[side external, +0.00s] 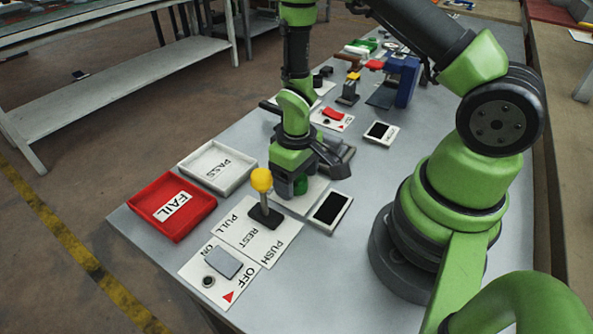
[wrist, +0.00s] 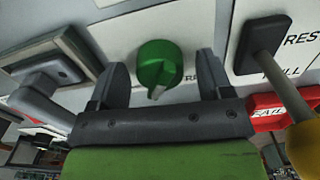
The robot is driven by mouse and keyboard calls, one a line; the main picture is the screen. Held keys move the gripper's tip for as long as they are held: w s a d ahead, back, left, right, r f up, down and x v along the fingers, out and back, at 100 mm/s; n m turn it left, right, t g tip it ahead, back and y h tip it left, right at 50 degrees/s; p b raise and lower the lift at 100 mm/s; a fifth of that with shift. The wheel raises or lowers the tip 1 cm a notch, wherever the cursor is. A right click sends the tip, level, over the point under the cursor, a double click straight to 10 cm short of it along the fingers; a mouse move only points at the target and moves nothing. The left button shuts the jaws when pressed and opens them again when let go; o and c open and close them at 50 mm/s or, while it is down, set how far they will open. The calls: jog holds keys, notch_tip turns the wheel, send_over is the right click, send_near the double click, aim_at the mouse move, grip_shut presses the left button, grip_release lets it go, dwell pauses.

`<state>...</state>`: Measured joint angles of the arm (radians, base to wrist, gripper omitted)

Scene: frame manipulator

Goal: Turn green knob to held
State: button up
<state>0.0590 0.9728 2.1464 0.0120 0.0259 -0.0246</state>
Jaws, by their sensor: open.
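The green knob (wrist: 158,66) sits on a white plate (wrist: 200,20) in the wrist view. A pale pointer mark shows on its near side. My gripper (wrist: 165,80) is open, with one dark finger on each side of the knob and a visible gap to each. In the side view my gripper (side external: 297,180) points down over the knob (side external: 301,185), which is mostly hidden behind the fingers. The printed labels by the knob are mostly hidden, so I cannot read its setting.
A yellow-ball lever (side external: 262,182) stands close beside my gripper. A dark screen (side external: 330,208) lies to the right. A red FAIL tray (side external: 172,207), a white PASS tray (side external: 217,167) and an ON/OFF switch (side external: 222,263) are to the left.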

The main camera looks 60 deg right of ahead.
notch_tip(320, 180, up, 10)
jog(key=shift+f, duration=0.1)
dwell(0.4)
jog(key=shift+r, duration=0.25)
jog(key=s+a+r+m+t+y, duration=0.1)
jog(key=s+r, duration=0.4)
jog(key=r, duration=0.5)
jog(key=s+a+r+m+t+y, duration=0.1)
jog(key=s+a+r+m+t, duration=0.1)
jog(key=s+r+t, duration=0.4)
notch_tip(320, 180, up, 4)
jog(key=shift+a+r, duration=0.1)
jog(key=shift+a, duration=0.55)
